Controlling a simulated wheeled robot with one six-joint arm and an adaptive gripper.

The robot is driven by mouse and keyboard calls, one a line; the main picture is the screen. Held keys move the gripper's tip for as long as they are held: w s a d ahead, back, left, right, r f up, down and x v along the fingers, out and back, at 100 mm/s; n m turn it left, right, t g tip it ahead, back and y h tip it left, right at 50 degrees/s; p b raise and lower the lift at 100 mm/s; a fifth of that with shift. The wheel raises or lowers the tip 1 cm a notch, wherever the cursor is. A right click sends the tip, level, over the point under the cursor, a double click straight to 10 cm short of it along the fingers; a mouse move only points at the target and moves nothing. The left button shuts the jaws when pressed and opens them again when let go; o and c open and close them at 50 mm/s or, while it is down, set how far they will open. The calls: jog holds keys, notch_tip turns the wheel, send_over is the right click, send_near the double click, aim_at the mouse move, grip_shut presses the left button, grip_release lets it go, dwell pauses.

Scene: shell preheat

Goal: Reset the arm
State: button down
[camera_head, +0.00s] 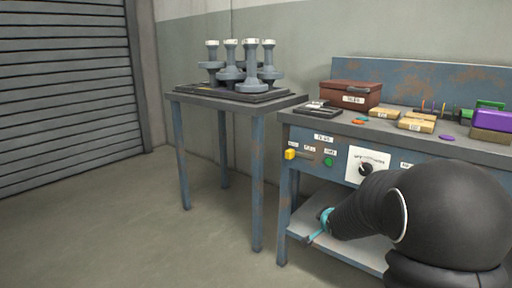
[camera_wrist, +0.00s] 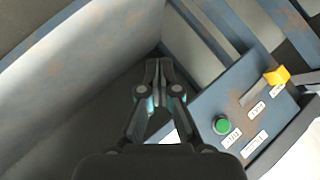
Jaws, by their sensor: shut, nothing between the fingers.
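My arm reaches in from the lower right of the head view, in front of the workbench. My gripper (camera_wrist: 155,70) shows in the middle of the wrist view, with its fingertips together and nothing between them. In the head view its teal fingers (camera_head: 318,228) show just past the dark wrist, in front of the bench's lower shelf. In the wrist view the bench's front panel with a green button (camera_wrist: 221,125) and a yellow switch handle (camera_wrist: 277,75) lies to the right of the fingers, apart from them.
The workbench (camera_head: 300,118) carries a brown box (camera_head: 351,94), tan boxes (camera_head: 417,122) and a purple box (camera_head: 491,121). Its lower shelf (camera_head: 345,250) looks empty where visible. A table (camera_head: 290,100) on the left holds several grey flanged parts (camera_head: 250,70). The floor at left is clear.

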jog(key=s+a+r+n+g+p, duration=0.2)
jog(key=s+n+g, duration=0.2)
jog(key=s, duration=0.9)
jog(key=s+a+r+n+g+p, duration=0.1)
jog(key=s+r+n+g, duration=0.2)
jog(key=s, duration=0.9)
jog(key=s+a+r+n+t+p, duration=0.1)
jog(key=s+a+r+n+p, duration=0.2)
jog(key=s+r, duration=0.7)
jog(key=s+a+p, duration=0.1)
jog(key=s, duration=0.3)
jog(key=shift+s+r+y+p, duration=0.3)
jog(key=shift+r+y+p, duration=0.05)
jog(key=shift+r+y, duration=0.05)
